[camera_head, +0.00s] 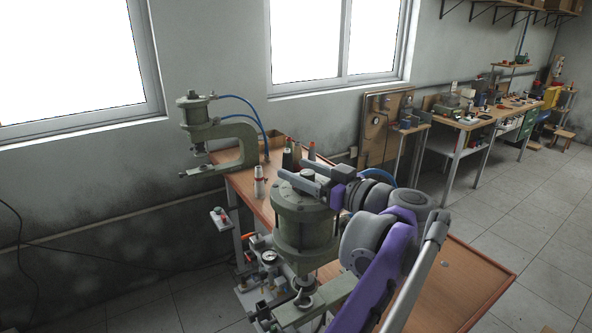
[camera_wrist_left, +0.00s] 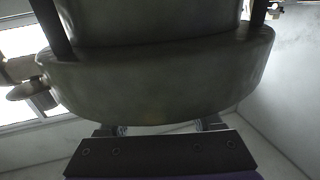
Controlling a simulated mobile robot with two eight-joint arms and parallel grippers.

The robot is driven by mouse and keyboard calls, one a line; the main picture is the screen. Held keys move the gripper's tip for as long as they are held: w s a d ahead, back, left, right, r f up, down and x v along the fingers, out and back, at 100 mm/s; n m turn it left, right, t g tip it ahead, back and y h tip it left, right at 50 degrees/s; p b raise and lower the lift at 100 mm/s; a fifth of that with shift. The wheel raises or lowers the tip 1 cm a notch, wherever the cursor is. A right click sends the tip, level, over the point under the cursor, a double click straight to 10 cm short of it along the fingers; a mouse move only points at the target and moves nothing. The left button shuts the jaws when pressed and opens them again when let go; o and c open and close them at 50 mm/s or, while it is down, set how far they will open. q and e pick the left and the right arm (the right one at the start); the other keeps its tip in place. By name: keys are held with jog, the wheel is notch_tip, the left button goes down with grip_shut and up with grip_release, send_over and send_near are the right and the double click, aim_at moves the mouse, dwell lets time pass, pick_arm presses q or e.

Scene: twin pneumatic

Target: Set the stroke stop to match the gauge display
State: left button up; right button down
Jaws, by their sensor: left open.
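The near pneumatic press has a grey-green cylinder (camera_head: 303,232) standing upright over its frame arm. A round gauge (camera_head: 268,257) with a pale face sits at its lower left; its reading is too small to make out. My left gripper (camera_head: 289,170) is open at the top of this cylinder, its two fingers pointing left. The fingers and wrist partly cover the cylinder top, so I cannot make out the stroke stop or its setting. In the left wrist view the cylinder's rounded body (camera_wrist_left: 160,85) fills the upper middle, beyond the open fingers (camera_wrist_left: 161,128). I cannot tell whether they touch it.
A second, similar press (camera_head: 225,145) with blue hoses stands at the back left of the wooden bench (camera_head: 462,280). Several bottles (camera_head: 287,158) stand behind the near cylinder. A small stand with buttons (camera_head: 219,216) is at the bench's left. Open floor lies to the right.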

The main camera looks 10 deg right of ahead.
pick_arm(q)
jog(key=b+v, duration=0.1)
jog(key=v, duration=0.8)
jog(key=shift+s, duration=0.2)
pick_arm(e)
jog(key=shift+s+f, duration=0.45)
jog(key=shift+f, duration=0.4)
pick_arm(q)
jog(key=shift+d, duration=0.1)
